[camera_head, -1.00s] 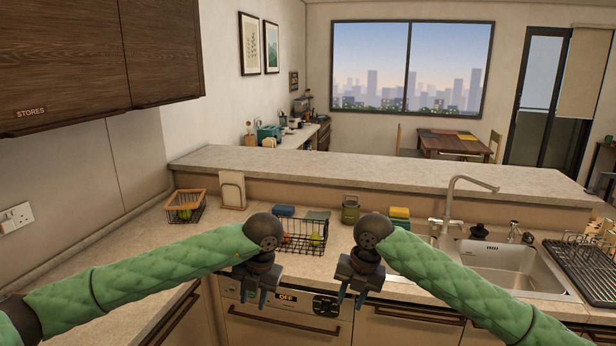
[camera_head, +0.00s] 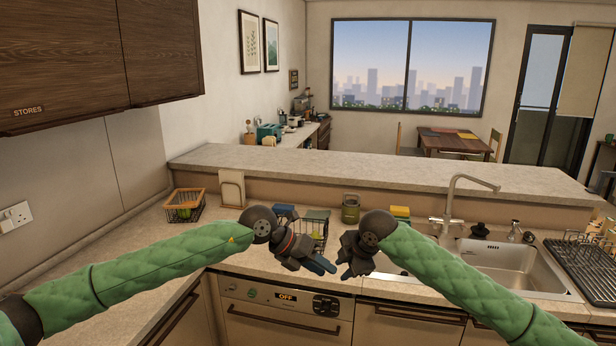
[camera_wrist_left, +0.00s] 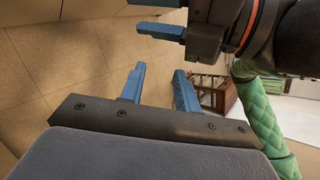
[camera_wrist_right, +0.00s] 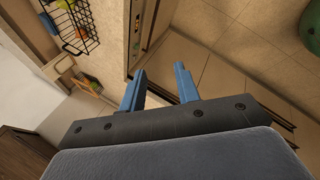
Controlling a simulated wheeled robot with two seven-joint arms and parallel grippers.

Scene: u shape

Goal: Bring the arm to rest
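My left arm comes in from the left in the head view. Its gripper (camera_head: 322,265) points right and a little down over the counter's front edge. In the left wrist view its two blue fingers (camera_wrist_left: 158,85) stand apart with nothing between them. My right gripper (camera_head: 350,272) hangs close beside it, tilted down and left. In the right wrist view its blue fingers (camera_wrist_right: 160,86) are apart and empty. Part of the right gripper shows at the top of the left wrist view (camera_wrist_left: 165,30). The two grippers look very close; I cannot tell whether they touch.
A black wire basket (camera_head: 318,235) stands behind the left gripper and another basket (camera_head: 184,206) farther left. A green canister (camera_head: 351,208) and a sink with faucet (camera_head: 449,205) are behind and right. The oven front (camera_head: 270,315) is below.

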